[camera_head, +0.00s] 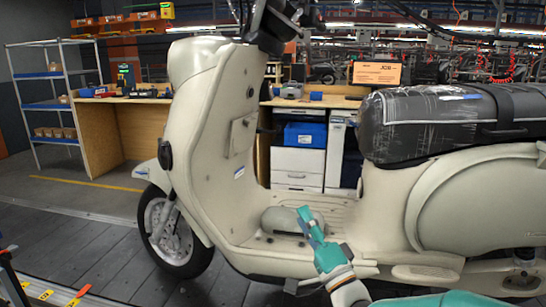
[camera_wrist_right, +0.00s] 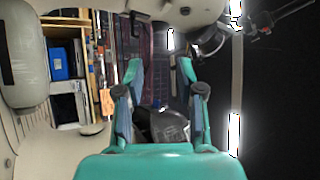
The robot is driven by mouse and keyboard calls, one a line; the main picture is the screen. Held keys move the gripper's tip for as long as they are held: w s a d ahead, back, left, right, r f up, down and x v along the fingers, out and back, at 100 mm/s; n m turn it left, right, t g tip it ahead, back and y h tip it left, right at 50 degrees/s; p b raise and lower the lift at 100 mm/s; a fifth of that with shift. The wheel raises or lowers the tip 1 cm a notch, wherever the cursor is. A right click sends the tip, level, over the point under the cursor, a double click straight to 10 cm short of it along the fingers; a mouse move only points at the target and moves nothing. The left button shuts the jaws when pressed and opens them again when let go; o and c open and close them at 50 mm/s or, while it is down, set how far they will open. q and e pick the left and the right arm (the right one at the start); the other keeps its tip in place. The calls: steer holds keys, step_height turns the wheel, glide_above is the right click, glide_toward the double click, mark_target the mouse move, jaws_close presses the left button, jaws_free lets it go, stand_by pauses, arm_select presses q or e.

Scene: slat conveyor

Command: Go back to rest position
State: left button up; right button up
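My right gripper (camera_head: 311,222) is in front of the cream scooter's footboard (camera_head: 332,208), near the grey rounded hump (camera_head: 284,220) on it. In the head view I cannot tell whether it touches the scooter. In the right wrist view the two teal fingers of this gripper (camera_wrist_right: 160,68) stand apart, with no object clasped between them. A dark rounded shape (camera_wrist_right: 164,125) shows between the fingers lower down; I cannot tell what it is. My left gripper is not in view.
The scooter (camera_head: 215,120) fills the middle and right, with a wrapped black seat (camera_head: 430,125). It stands on the dark slat conveyor (camera_head: 95,250). A wooden workbench (camera_head: 125,135), a blue box (camera_head: 305,135) and a shelf rack (camera_head: 42,72) are behind. Free slats lie at left.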

steer(key=d+f+m+g+h, duration=0.2)
steer(key=d+f+h, duration=0.2)
steer(key=f, duration=1.1)
steer(key=s+d+f+g+h, duration=0.1)
steer(key=s+f+g, duration=0.35)
steer(key=f, duration=0.65)
steer(key=s+d+f+g+h, duration=0.25)
steer(key=s+f, duration=0.25)
steer(key=f, duration=0.6)
steer(key=s+a+f+n+g, duration=0.1)
steer(key=s+f+n+g, duration=0.45)
steer(key=s, duration=0.75)
steer(key=s+a+f+n+g, duration=0.2)
steer(key=s+f+n+g, duration=0.3)
steer(key=s, duration=0.7)
step_height(320, 180, up, 14)
steer(key=m+p, duration=0.1)
steer(key=p, duration=1.4)
steer(key=shift+d+r+y, duration=0.15)
steer(key=shift+d+y, duration=0.1)
steer(key=shift+y, duration=0.2)
steer(key=shift+g, duration=0.25)
